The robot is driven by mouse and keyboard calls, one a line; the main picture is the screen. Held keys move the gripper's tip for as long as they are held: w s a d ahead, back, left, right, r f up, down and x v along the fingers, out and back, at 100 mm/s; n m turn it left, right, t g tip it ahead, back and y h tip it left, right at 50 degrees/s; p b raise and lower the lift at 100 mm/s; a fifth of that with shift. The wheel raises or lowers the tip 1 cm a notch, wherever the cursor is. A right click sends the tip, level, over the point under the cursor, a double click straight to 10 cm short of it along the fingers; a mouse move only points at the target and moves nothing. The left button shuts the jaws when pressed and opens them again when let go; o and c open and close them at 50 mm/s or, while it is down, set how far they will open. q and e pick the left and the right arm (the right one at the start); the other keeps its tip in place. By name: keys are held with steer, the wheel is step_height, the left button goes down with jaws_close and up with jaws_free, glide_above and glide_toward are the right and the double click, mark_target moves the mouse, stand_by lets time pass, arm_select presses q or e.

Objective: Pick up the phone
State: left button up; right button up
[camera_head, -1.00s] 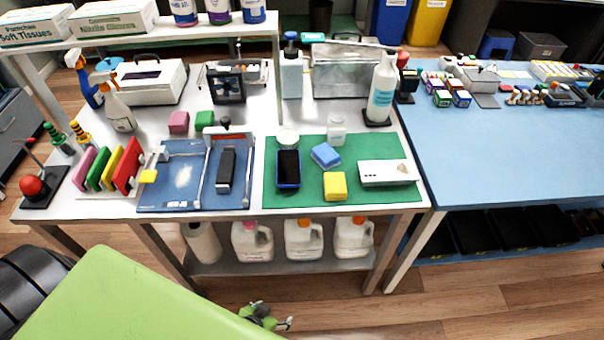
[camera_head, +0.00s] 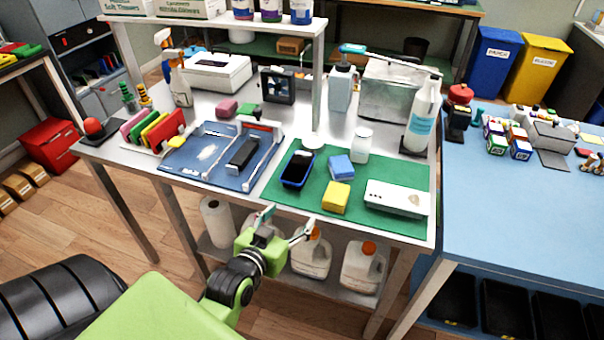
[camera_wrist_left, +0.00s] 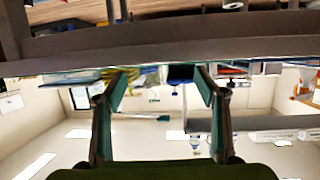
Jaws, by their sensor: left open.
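The phone (camera_head: 298,168) is dark-screened and lies in a blue tray or case on the green mat (camera_head: 278,192), near the mat's left side. My left gripper (camera_head: 287,218) is open and empty, in front of the table's front edge and apart from the phone. In the left wrist view its two fingers (camera_wrist_left: 160,80) stand wide apart, and the picture looks upside down. A small blue thing (camera_wrist_left: 180,73) shows between the fingers there; I cannot tell whether it is the phone's tray. My right gripper is not in view.
A yellow sponge (camera_head: 336,198), a blue block (camera_head: 341,168) and a white box (camera_head: 398,198) lie right of the phone. A white round lid (camera_head: 313,141) is behind it. A metal-railed fixture on a blue mat (camera_head: 176,160) stands to its left. Jugs (camera_head: 311,256) sit on the shelf below.

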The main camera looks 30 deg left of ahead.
arm_select(q)
steer(key=a+r+n+t+y, duration=0.1)
steer(key=a+r+t, duration=0.1)
steer(key=a+r, duration=0.15)
glide_toward(296, 169)
steer(key=shift+y, duration=0.4)
steer(key=x, duration=0.4)
steer(key=shift+w+d, duration=0.3)
steer(key=shift+w, duration=0.2)
steer(key=shift+p+x, duration=0.4)
steer(key=shift+x, duration=2.2)
steer(key=shift+a, duration=0.1)
steer(key=c, duration=1.3)
